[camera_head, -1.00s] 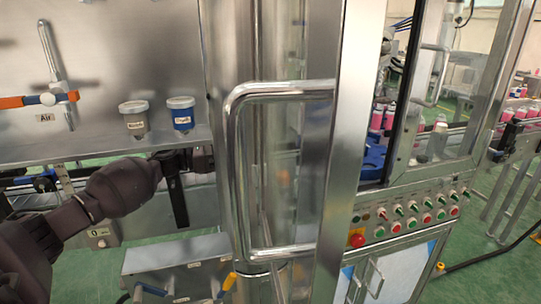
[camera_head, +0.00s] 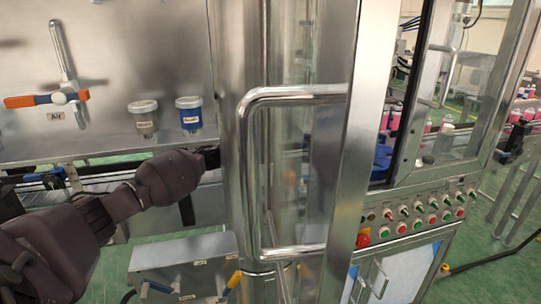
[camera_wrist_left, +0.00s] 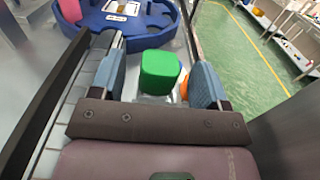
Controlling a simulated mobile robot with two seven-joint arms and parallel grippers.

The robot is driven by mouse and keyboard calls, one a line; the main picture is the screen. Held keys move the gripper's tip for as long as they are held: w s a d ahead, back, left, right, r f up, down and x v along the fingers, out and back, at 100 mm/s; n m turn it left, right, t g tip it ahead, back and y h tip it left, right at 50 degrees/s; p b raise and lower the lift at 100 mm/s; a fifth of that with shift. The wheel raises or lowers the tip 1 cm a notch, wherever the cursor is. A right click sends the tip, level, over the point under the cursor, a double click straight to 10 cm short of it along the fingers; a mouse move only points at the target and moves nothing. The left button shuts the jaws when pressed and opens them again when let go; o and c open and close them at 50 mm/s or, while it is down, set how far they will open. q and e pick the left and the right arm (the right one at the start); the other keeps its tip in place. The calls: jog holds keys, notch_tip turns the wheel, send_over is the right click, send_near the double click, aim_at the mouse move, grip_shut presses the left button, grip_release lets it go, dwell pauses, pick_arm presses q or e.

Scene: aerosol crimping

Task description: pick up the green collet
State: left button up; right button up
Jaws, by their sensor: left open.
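The green collet (camera_wrist_left: 161,73) shows in the left wrist view as a rounded green block, between and just beyond the two blue-grey fingers. My left gripper (camera_wrist_left: 158,82) is open, with a finger on each side of the collet and visible gaps between. In the head view my left arm (camera_head: 170,178) reaches right, and its gripper end is hidden behind the steel machine post. The collet is not visible in the head view. My right gripper is not in view.
A blue curved fixture (camera_wrist_left: 150,22) stands behind the collet, with a pink can (camera_wrist_left: 68,14) at its left. An orange part (camera_wrist_left: 184,88) is beside the collet. A conveyor (camera_wrist_left: 70,100) runs along the left. A steel door handle (camera_head: 251,170) stands right of my arm.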

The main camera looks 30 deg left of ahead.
pick_arm(q)
jog(key=shift+c, duration=0.3)
jog(key=c, duration=1)
jog(key=shift+r, duration=0.15)
jog(key=shift+r, duration=0.35)
jog(key=shift+s+a+r, duration=0.1)
jog(key=shift+r, duration=0.55)
jog(key=shift+s+a+r, duration=0.1)
jog(key=shift+r, duration=0.5)
jog(key=v, duration=1.7)
jog(key=shift+s+a+b, duration=0.15)
jog(key=shift+a+b, duration=0.05)
jog(key=shift+b, duration=0.1)
